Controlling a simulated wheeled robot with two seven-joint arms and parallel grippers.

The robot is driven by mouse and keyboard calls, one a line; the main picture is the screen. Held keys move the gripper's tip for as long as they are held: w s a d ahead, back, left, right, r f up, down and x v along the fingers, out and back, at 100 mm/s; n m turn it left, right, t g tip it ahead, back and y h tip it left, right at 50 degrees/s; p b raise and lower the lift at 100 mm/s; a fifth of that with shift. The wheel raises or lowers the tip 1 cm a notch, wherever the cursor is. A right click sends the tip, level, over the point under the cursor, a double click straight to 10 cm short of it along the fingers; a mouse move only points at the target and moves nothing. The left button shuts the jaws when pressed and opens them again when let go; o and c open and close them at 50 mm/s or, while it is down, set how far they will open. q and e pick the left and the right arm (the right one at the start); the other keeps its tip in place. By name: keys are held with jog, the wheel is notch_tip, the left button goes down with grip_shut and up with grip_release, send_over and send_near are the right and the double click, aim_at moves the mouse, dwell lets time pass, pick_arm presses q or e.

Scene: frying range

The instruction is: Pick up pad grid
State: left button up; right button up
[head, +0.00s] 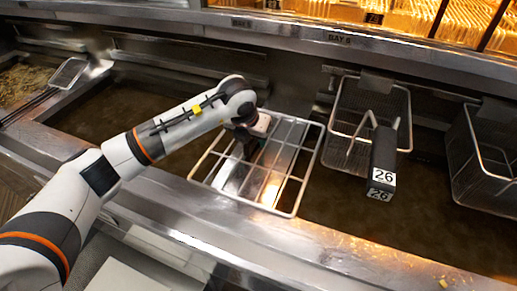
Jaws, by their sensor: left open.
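The pad grid (294,179) is a light metal wire frame with several rectangular openings. It lies across the fryer top in the middle of the head view, with a shiny metal surface under part of it. My left gripper (248,148) is over the grid's left half, pointing down. It is open, and its dark fingers are close to the wires; I cannot tell if they touch. My forearm and wrist hide part of the grid's far left side. My right gripper is not in view.
A wire basket (346,122) with a dark handle block labelled 26 (382,165) hangs just right of the grid. Another basket (478,150) hangs at the far right. A metal ledge (300,243) runs along the front. A skimmer (68,73) lies at the upper left.

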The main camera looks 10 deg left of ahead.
pick_arm(q)
jog(key=shift+c, duration=0.2)
grip_shut()
jog(key=shift+r, duration=0.1)
